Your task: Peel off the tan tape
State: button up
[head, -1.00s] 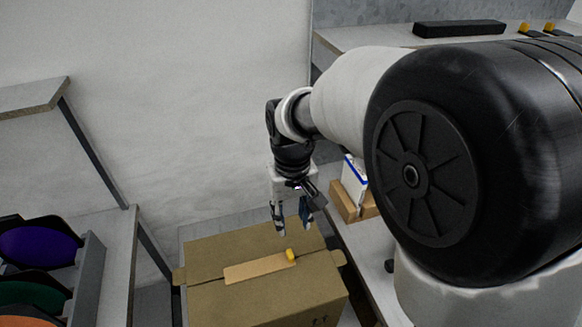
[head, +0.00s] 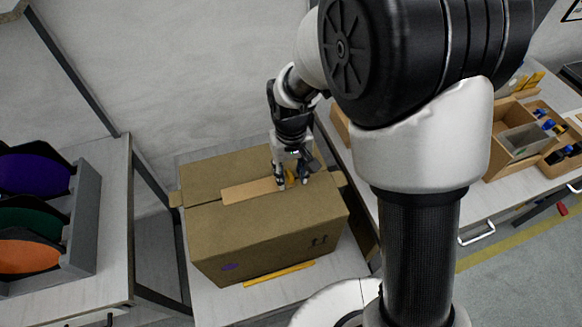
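A closed brown cardboard box (head: 265,228) stands on a light table. A strip of tan tape (head: 247,190) lies flat along the seam on its top. A small yellow tab (head: 290,178) is at the tape's right end. My gripper (head: 292,185) points down at the top of the box, with its two fingers apart on either side of the yellow tab. I cannot tell whether the fingers touch the tab or the tape.
A grey rack (head: 84,215) with purple, green and orange discs stands on the left table. A yellow strip (head: 279,274) lies in front of the box. Wooden bins (head: 515,145) with small parts stand on the right bench.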

jog(key=shift+c, duration=0.6)
grip_shut()
dwell(0.3)
